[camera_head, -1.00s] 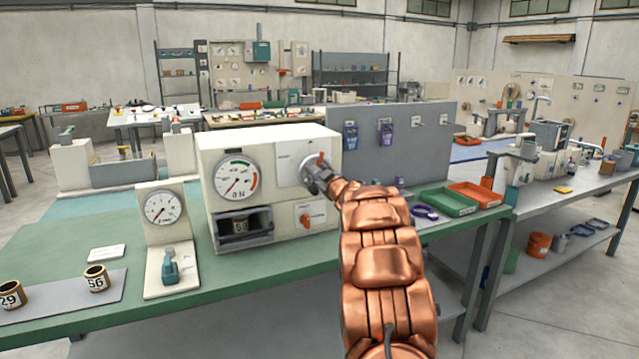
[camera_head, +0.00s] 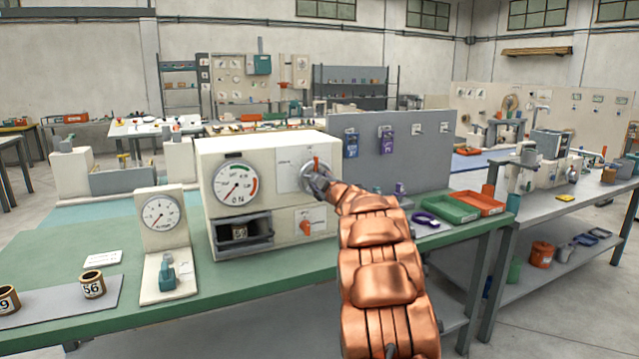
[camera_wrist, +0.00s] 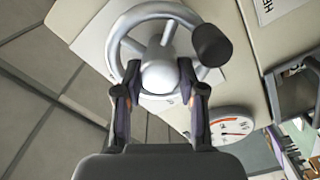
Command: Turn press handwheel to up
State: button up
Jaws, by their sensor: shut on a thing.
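The press (camera_head: 255,150) is a cream box on the green bench, with a round dial (camera_head: 236,183) on its front. Its silver handwheel (camera_wrist: 163,72) fills the top of the wrist view, with spokes, a round hub and a black knob (camera_wrist: 211,45) at the upper right. My gripper (camera_wrist: 160,80) has one finger on each side of the hub and is shut on the handwheel. In the head view my gripper (camera_head: 321,184) covers most of the wheel. An orange pointer (camera_head: 316,163) stands about upright above it.
An orange knob (camera_head: 306,227) and an open dark slot (camera_head: 242,232) are lower on the press. A small gauge stand (camera_head: 161,215) is to its left. A grey panel (camera_head: 415,150) and green and orange trays (camera_head: 445,207) are to the right.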

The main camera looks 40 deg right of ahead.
jog(key=o, duration=1.1)
jog(key=shift+o, duration=0.2)
jog(key=v, duration=1.2)
jog(key=shift+w+a, duration=0.1)
